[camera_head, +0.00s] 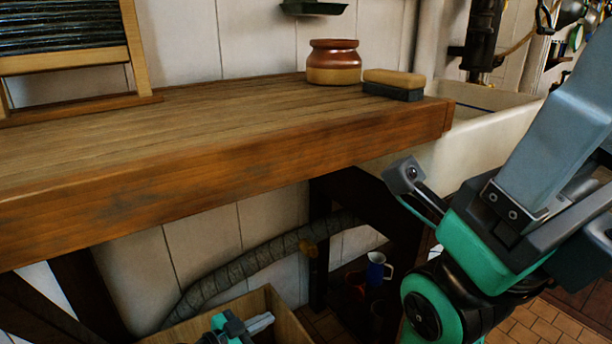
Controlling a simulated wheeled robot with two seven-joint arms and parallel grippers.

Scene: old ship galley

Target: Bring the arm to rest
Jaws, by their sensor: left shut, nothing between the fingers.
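My left gripper (266,319) shows at the bottom edge, small and partly cut off by the frame. Its pale grey fingers are shut and empty, pointing right. It appears in front of the open wooden crate below the counter; I cannot tell whether it reaches inside the rim. Grey and teal links of my own arm fill the right side, in front of the sink. My right gripper does not show.
A wooden counter (220,145) crosses the view, holding a brown-and-tan pot (334,62), a brush-like block (394,84) and a washboard (65,40). Behind is a pale sink (475,130). Below are a wooden crate (285,318), a hose (250,262) and a blue-and-white jug (376,268).

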